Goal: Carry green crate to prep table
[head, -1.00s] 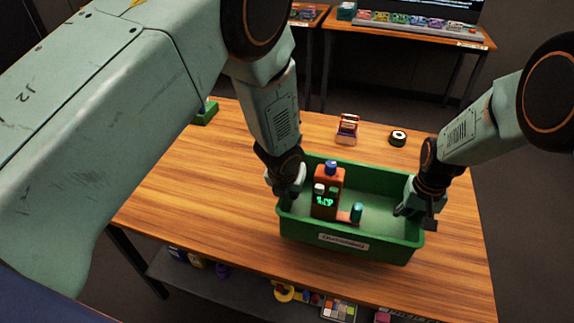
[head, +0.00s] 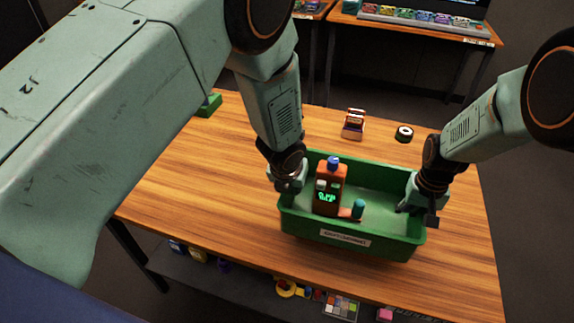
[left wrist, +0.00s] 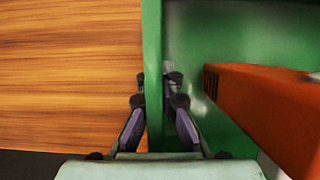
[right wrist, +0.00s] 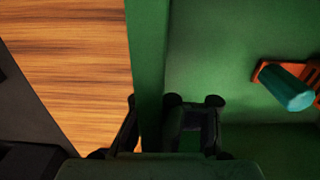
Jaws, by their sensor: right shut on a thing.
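The green crate (head: 390,242) is at the front right of a wooden table, with a white label on its front; I cannot tell if it touches the tabletop. It holds an orange device (head: 330,191) with a blue top and green lit marks, and a teal cylinder (head: 358,209). My left gripper (head: 288,190) is at its left wall; in the left wrist view, the fingers (left wrist: 157,80) straddle that wall and look shut on it. My right gripper (head: 410,206) is shut on the right wall; the right wrist view shows its fingers (right wrist: 160,105) astride it.
A small red and white item (head: 353,124) and a black-and-white roll (head: 404,133) lie behind the crate on the wooden table (head: 200,180). Another green object (head: 209,105) is at its back left. A second table (head: 420,30) stands behind. The left half of the tabletop is mostly clear.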

